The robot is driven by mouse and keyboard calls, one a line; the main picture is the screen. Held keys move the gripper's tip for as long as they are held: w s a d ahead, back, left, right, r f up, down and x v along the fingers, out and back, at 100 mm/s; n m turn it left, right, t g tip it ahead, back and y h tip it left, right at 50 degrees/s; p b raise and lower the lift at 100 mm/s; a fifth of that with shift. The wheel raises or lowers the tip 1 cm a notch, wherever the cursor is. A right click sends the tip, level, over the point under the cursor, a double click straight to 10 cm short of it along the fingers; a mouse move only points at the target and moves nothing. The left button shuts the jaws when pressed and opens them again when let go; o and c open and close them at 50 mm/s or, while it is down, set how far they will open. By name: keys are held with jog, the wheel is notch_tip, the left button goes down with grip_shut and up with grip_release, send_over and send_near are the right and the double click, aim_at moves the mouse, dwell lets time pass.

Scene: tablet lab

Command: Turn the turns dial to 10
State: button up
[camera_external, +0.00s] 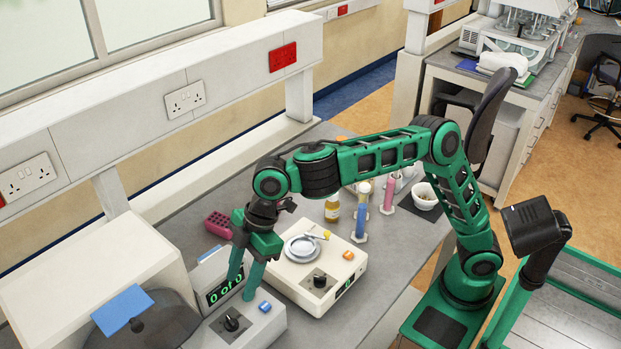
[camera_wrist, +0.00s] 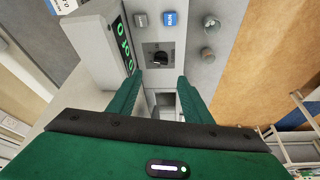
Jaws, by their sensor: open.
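A black dial (camera_external: 231,323) sits on the sloping front of the white drum machine (camera_external: 254,331) at the lower left; I cannot read its label. In the wrist view the dial (camera_wrist: 160,58) shows just beyond and between my fingertips. A green-lit display (camera_external: 223,286) beside it reads something like "0 of 0". A blue button (camera_external: 264,306) lies beside the dial and is marked RUN in the wrist view (camera_wrist: 169,19). My gripper (camera_external: 240,288) points down over the machine, open and empty, with its fingers apart from the dial.
A second white instrument (camera_external: 333,262) with a round pan, black knob (camera_external: 319,281) and orange button stands to the right. Behind are a pink rack (camera_external: 218,225), an amber bottle (camera_external: 332,209), blue and pink cylinders and a white bowl (camera_external: 425,196). A grey drum (camera_external: 160,325) stands left.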

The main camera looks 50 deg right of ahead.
aim_at(230, 320)
jog(key=x, duration=1)
jog(key=shift+s+a+f, duration=0.1)
jog(key=shift+a+f, duration=0.05)
jog(key=shift+f, duration=0.1)
jog(key=c, duration=1.1)
